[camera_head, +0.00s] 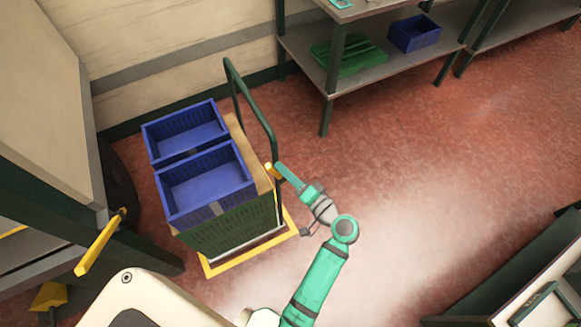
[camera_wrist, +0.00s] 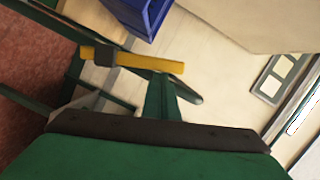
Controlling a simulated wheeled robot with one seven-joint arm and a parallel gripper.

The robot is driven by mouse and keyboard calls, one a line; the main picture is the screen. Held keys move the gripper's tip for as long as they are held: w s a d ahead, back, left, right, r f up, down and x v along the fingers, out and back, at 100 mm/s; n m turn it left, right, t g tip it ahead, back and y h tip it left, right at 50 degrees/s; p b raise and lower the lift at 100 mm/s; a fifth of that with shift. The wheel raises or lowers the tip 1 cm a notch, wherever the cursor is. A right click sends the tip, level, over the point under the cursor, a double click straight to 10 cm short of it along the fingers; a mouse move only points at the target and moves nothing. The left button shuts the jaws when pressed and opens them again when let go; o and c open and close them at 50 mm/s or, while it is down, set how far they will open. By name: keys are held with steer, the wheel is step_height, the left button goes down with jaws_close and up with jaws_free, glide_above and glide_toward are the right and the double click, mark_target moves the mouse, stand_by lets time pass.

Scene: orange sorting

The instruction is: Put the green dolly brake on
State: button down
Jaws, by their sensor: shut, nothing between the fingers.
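The dolly has a dark green push handle (camera_head: 246,95) and a yellow base frame (camera_head: 250,254). A small yellow part, apparently the brake lever (camera_head: 270,172), shows beside the handle's near post. In the wrist view the yellow lever (camera_wrist: 150,65) lies crosswise, with a dark clamp-like hub near its left end. My gripper (camera_head: 281,170) is shut and empty, its tips right at the lever. In the wrist view my gripper (camera_wrist: 160,92) points at the lever, its tips close under the bar. I cannot tell whether they touch. The far side of the lever is hidden.
Two blue crates (camera_head: 205,212) stand on top of the dolly's load. Another yellow lever (camera_head: 98,245) shows on the dark structure at left. A shelf (camera_head: 290,42) with a green crate and a blue bin stands at the back. Open red floor (camera_head: 430,170) lies to the right.

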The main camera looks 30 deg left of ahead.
steer(key=shift+s+a+f+n, duration=0.1)
steer(key=shift+s+a+n, duration=0.35)
steer(key=shift+s, duration=0.3)
steer(key=shift+s+a+f, duration=0.1)
steer(key=shift+s+a, duration=0.1)
steer(key=d+r, duration=0.3)
steer(key=d, duration=0.8)
steer(key=shift+s+d+r, duration=0.15)
steer(key=shift+d+r, duration=0.1)
stand_by(0.5)
